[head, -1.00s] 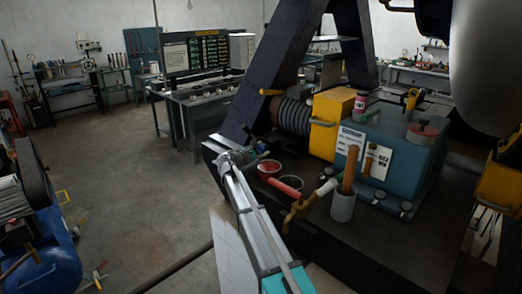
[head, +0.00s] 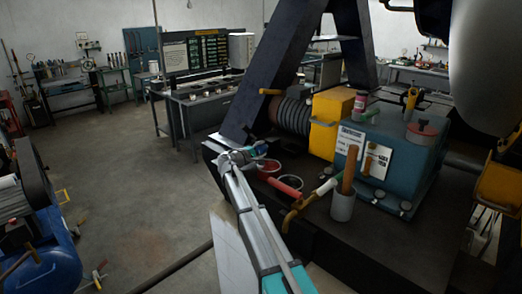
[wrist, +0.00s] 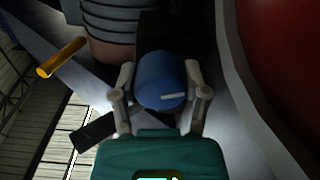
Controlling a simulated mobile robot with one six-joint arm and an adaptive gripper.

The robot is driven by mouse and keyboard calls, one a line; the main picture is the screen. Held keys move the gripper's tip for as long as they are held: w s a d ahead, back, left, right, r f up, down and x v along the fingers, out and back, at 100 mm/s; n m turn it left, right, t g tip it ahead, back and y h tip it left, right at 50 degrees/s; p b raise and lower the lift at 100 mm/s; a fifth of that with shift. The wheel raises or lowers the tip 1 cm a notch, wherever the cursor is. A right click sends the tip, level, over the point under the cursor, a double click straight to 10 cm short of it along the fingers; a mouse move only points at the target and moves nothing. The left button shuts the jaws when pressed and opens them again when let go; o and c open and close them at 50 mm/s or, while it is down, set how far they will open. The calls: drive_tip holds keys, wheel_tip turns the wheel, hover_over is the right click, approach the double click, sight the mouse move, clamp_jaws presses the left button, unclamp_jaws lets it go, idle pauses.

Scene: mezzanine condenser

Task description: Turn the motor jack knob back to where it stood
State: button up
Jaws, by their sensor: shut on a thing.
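The motor jack knob (wrist: 158,78) is a blue round knob with a short white mark on its face, in the middle of the wrist view. The mark lies nearly level, right of the knob's lower middle. My gripper (wrist: 161,88) has one finger on each side of the knob and is shut on it. In the head view my gripper (head: 258,152) is at the near left end of the dark machine bench, left of the yellow box. The knob is too small there to make out surely.
A red bowl (head: 268,168), a red-handled tool (head: 285,187) and a grey cup (head: 342,206) with a wooden handle stand close by my arm. A yellow rod (wrist: 62,57) and a ribbed cylinder (wrist: 135,22) are near the knob. A big red round thing (wrist: 285,60) fills the right.

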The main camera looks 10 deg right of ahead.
sight(259, 150)
drive_tip(key=shift+s+d+f+m, duration=0.1)
drive_tip(key=shift+s+d+m, duration=0.1)
drive_tip(key=shift+m, duration=0.2)
drive_tip(key=o, duration=1)
drive_tip(key=shift+o, duration=0.7)
drive_tip(key=shift+w+a, duration=0.1)
drive_tip(key=shift+a, duration=0.15)
drive_tip(key=shift+v, duration=3.65)
